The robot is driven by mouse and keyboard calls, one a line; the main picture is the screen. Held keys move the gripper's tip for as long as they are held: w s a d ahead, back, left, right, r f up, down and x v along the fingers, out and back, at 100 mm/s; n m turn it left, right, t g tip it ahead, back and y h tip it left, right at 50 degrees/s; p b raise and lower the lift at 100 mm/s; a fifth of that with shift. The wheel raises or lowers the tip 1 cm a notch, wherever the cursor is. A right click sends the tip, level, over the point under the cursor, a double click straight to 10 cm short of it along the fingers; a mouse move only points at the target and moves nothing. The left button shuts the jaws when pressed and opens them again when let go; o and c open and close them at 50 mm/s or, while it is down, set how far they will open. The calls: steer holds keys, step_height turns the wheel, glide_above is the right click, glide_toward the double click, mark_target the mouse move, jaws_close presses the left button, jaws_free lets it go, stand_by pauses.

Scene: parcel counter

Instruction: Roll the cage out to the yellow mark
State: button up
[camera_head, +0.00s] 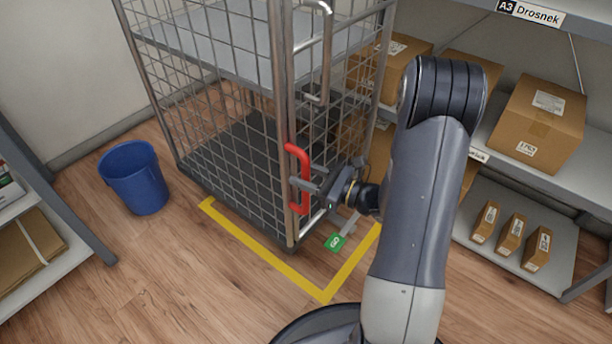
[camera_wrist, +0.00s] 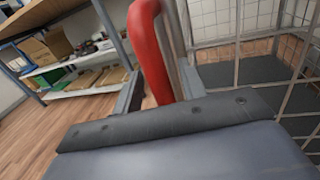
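The roll cage (camera_head: 235,150) is a tall grey wire cage with a dark base, standing near the wall. A red upright handle (camera_head: 291,152) is on its front corner post. My gripper (camera_head: 309,180) is at this handle, one finger on each side. In the wrist view the red handle (camera_wrist: 150,45) passes between my fingers (camera_wrist: 160,95), with a small gap showing beside the left finger. The yellow mark (camera_head: 265,250) is an angled tape line on the floor, just in front of the cage base. A green tag reading GO (camera_head: 336,242) is low beside the cage's front corner.
A blue bin (camera_head: 134,177) stands left of the cage. Shelves with cartons (camera_head: 538,120) and small boxes (camera_head: 511,235) are at the right. Another shelf (camera_head: 45,200) is at the left edge. The wooden floor (camera_head: 190,285) in front of the mark is clear.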

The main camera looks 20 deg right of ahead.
jaws_close()
stand_by(0.4)
